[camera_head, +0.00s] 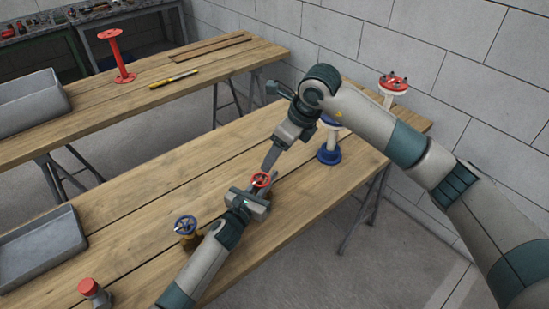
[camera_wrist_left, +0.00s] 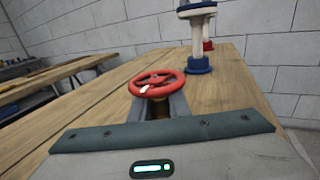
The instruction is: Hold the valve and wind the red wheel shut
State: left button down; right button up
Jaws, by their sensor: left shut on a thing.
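The valve with the red wheel (camera_head: 261,180) stands on the near wooden bench. In the left wrist view the red wheel (camera_wrist_left: 156,84) lies roughly level above a brass body (camera_wrist_left: 159,109) between my left fingers. My left gripper (camera_head: 262,192) is shut on this valve's body, below the wheel. My right gripper (camera_head: 271,158) points down just behind the red wheel, apparently a little away from it. Its fingers are seen nearly edge-on, so their opening cannot be told. The right gripper does not show in the left wrist view.
A blue-wheeled valve (camera_head: 186,226) stands left of my left gripper. A blue-based white stand (camera_head: 328,152) is beyond my right gripper, and a red-topped one (camera_head: 393,84) stands farther back. A grey tray (camera_head: 42,247) and a red-capped object (camera_head: 88,287) are at left.

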pick_arm(q)
jog(key=c, duration=1.6)
grip_release()
jog(key=v, duration=1.2)
